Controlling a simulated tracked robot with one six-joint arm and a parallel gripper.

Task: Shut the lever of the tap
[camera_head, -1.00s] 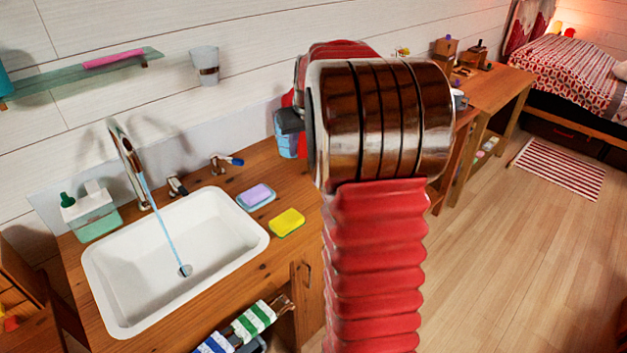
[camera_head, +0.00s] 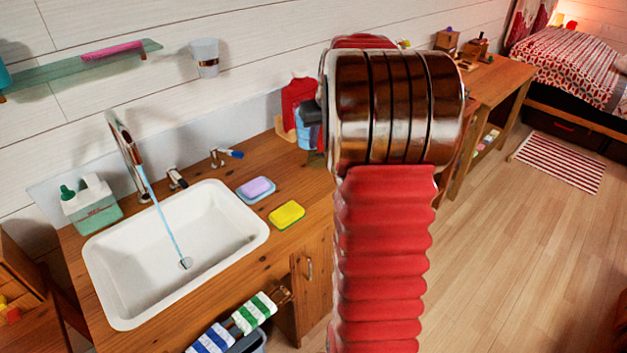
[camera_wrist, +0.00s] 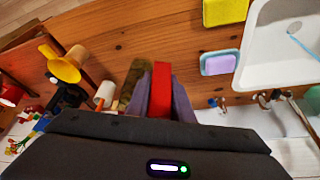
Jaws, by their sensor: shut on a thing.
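The tap (camera_head: 127,150) is a curved metal spout at the sink's back edge, with a thin blue stream running into the basin. Beside it is a short metal lever (camera_head: 176,178). Farther right is a second metal fitting with a blue-tipped lever (camera_head: 231,154). In the wrist view the fittings show small at the lower right, with a blue-tipped one (camera_wrist: 220,104) nearest. My gripper (camera_wrist: 161,82) is shut on a red thing (camera_wrist: 160,95), apart from the tap fittings. What the red thing is I cannot tell. My arm largely hides the gripper in the head view.
The white sink (camera_head: 105,262) is set in a wooden counter (camera_head: 262,235). A purple soap on a blue dish (camera_head: 257,189) and a yellow sponge (camera_head: 286,215) lie right of it. A soap bottle (camera_head: 92,207) stands left. A yellow object (camera_wrist: 62,64) and cups crowd the wrist view's left.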

